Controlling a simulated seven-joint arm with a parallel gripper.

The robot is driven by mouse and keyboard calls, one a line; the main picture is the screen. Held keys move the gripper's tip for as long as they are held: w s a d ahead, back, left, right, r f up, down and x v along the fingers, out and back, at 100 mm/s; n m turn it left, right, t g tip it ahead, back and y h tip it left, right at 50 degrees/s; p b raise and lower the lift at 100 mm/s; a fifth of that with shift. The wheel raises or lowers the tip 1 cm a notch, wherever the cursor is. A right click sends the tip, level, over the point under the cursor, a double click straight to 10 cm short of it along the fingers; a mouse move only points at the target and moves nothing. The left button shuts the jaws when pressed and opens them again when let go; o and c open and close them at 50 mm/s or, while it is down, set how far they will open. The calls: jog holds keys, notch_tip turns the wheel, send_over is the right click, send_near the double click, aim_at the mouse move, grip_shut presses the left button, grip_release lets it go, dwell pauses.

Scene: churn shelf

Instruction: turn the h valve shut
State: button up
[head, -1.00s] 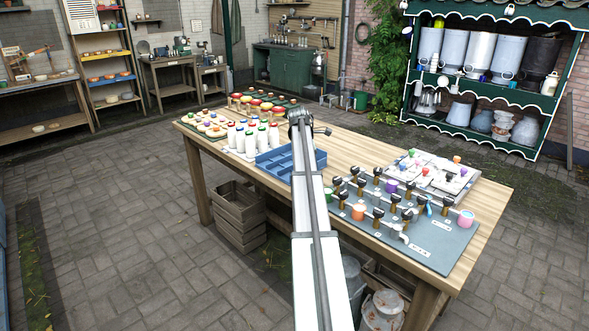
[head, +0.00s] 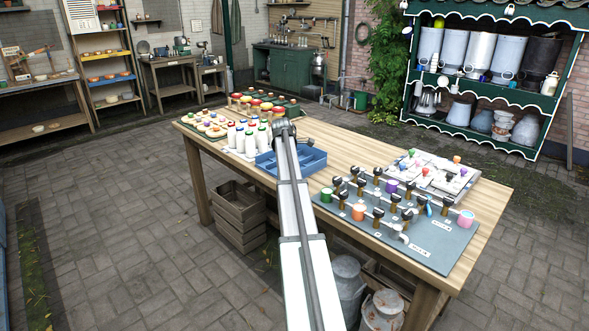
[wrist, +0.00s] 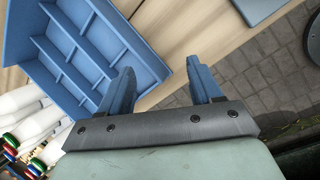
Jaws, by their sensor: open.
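A grey valve board (head: 440,255) lies on the near right of the table, with several black-handled valves on brass bodies (head: 378,212) and white labels. The labels are too small to read, so I cannot tell which valve is the h valve. My gripper (wrist: 161,66) shows in the wrist view with its two blue fingers apart and nothing between them. It is above the table's edge beside the blue compartment tray (wrist: 75,55), away from the valves. In the head view my arm hides the gripper. A corner of a grey board shows at the top of the wrist view (wrist: 262,8).
White bottles with coloured caps (head: 240,137) stand left of the blue tray (head: 312,160). A pale board with coloured knobs (head: 430,175) lies behind the valve board. Bare wooden table (head: 345,150) shows between tray and boards. Metal churns (head: 380,312) stand below the table's front.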

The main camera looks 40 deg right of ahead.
jog(key=s+d+r+m, duration=0.2)
jog(key=s+d+r, duration=0.1)
jog(key=s+d, duration=0.9)
jog(key=m, duration=0.3)
send_near(378, 169)
jog(key=s+d, duration=0.2)
jog(key=s, duration=0.3)
jog(key=s+d+r+m, duration=0.2)
jog(key=s+r, duration=0.1)
jog(key=s, duration=0.2)
jog(key=w+a+r+m+t+y, duration=0.25)
jog(key=w+m+t, duration=0.2)
jog(key=m, duration=0.45)
jog(key=shift+g, duration=0.45)
jog(key=x, duration=1.4)
jog(key=shift+w+a+f, duration=0.15)
jog(key=shift+w+f, duration=0.05)
jog(key=shift+f, duration=0.05)
jog(key=shift+c, duration=0.3)
